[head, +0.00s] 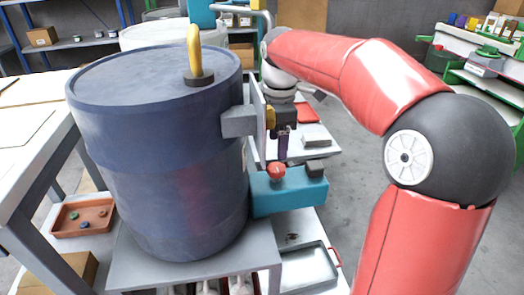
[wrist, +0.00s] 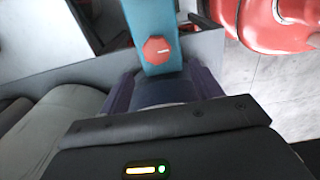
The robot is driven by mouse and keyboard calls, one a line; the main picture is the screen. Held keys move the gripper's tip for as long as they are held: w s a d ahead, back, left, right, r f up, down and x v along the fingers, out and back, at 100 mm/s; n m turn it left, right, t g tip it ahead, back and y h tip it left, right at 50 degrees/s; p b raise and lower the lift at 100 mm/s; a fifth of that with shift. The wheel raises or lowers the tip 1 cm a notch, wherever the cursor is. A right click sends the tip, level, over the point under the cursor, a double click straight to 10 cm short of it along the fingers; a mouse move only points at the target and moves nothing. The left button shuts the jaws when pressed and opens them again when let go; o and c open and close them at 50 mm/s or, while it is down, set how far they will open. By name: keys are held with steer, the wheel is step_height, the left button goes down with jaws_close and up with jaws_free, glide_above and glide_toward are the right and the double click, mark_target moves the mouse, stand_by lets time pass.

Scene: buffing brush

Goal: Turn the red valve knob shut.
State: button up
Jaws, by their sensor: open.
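The red valve knob (head: 277,172) sits on the teal block (head: 290,196), to the right of the big drum. In the wrist view the knob (wrist: 157,50) looks faceted, with a small pale mark, on a teal strip (wrist: 150,15). My gripper (head: 283,155) is above the knob in the head view, with its dark purple fingers pointing down. In the wrist view the gripper (wrist: 165,85) is open, its fingers apart at left and right, and the knob shows beyond them, roughly in line with the gap. I see no contact with the knob.
A large dark blue drum (head: 155,150) with a yellow handle (head: 194,50) stands close left of my gripper, a grey bracket (head: 239,121) on its side. A dark block (head: 315,168) sits right of the knob. A brown tray (head: 82,217) lies lower left. Floor shows at right.

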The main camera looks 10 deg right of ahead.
mark_target(275, 167)
steer(key=shift+w+a+f, duration=0.15)
steer(key=shift+w, duration=0.2)
steer(key=shift+f, duration=0.35)
step_height(275, 167, down, 7)
steer(key=shift+r+b, duration=0.1)
steer(key=shift+b, duration=0.6)
steer(key=shift+c, duration=0.4)
steer(key=c, duration=0.9)
